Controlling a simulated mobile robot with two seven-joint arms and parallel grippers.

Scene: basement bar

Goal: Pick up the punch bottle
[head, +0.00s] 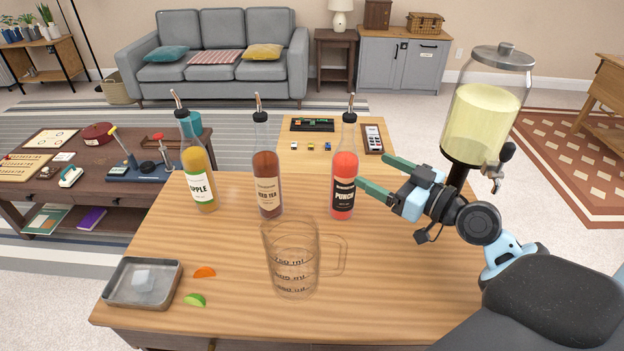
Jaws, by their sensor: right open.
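The punch bottle (343,172) stands upright on the wooden table, holding red liquid, with a black label and a black cap with a metal pourer. It is the rightmost of three bottles. My right gripper (372,174) is open just to the right of the punch bottle, its two green fingers pointing left toward it. The lower fingertip is close to the bottle's right side; I cannot tell whether it touches. Nothing is between the fingers that I can make out. My left gripper is not in view.
The iced tea bottle (267,180) and apple bottle (198,172) stand left of the punch. A clear measuring jug (291,262) stands in front. A drink dispenser (486,110) rises behind my right arm. A metal tray (112,290) and fruit slices are front left.

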